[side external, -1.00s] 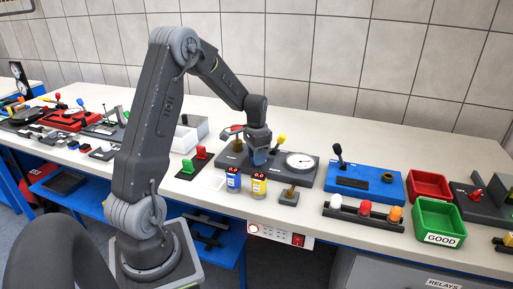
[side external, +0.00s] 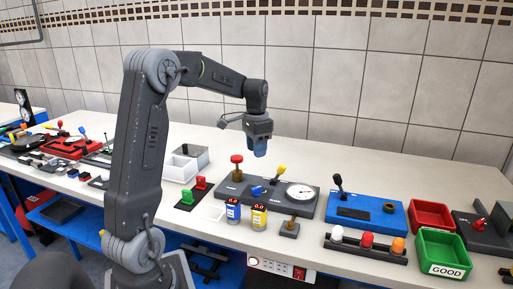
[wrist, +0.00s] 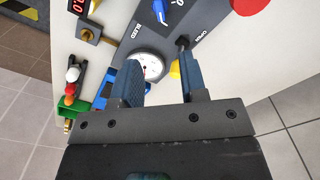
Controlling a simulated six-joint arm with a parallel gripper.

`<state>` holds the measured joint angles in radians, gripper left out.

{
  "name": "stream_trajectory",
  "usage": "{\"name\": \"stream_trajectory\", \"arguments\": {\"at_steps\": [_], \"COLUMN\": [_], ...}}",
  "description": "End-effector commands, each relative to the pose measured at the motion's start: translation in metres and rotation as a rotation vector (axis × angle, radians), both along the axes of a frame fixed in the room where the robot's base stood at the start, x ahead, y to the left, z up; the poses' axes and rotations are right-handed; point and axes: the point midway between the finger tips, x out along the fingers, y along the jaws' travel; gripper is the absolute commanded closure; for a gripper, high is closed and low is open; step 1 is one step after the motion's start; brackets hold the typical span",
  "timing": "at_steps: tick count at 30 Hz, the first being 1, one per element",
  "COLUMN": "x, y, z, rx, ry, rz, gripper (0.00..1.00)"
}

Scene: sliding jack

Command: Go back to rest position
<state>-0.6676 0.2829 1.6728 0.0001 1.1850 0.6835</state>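My gripper (side external: 260,148) hangs in the air above the grey gauge panel (side external: 262,205), pointing down and clear of it. In the wrist view my gripper (wrist: 160,75) has its two blue fingers apart, with nothing held between them. The panel carries a red knob (side external: 237,160) at its left, a blue knob (side external: 257,190), a yellow lever (side external: 282,169) and a white round gauge (side external: 300,191). The gauge also shows in the wrist view (wrist: 150,65), beyond the fingers.
A blue base with a black lever (side external: 365,211), a green bin (side external: 441,254) and a red bin (side external: 432,215) are to the right. The tiled wall rises behind the table.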

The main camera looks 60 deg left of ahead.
Motion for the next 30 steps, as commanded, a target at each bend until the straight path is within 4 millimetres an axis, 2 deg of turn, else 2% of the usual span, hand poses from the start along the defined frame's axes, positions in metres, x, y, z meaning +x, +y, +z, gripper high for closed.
{"name": "stream_trajectory", "arguments": {"at_steps": [7, 10, 14, 18, 21, 25, 30], "x": [0.0, -0.002, -0.012, -0.038, -0.064, -0.101, -0.14], "y": [-0.004, -0.023, -0.076, -0.143, -0.184, -0.227, -0.26], "z": [0.002, 0.012, 0.034, 0.052, 0.058, 0.057, 0.047], "rx": [0.003, 0.018, 0.053, 0.077, 0.08, 0.062, 0.024], "ry": [-0.004, -0.025, -0.089, -0.186, -0.26, -0.355, -0.447], "rz": [-0.001, -0.005, -0.009, -0.006, -0.003, 0.0, 0.007], "gripper": [0.61, 0.61, 0.61, 0.61, 0.61, 0.61, 0.61]}}
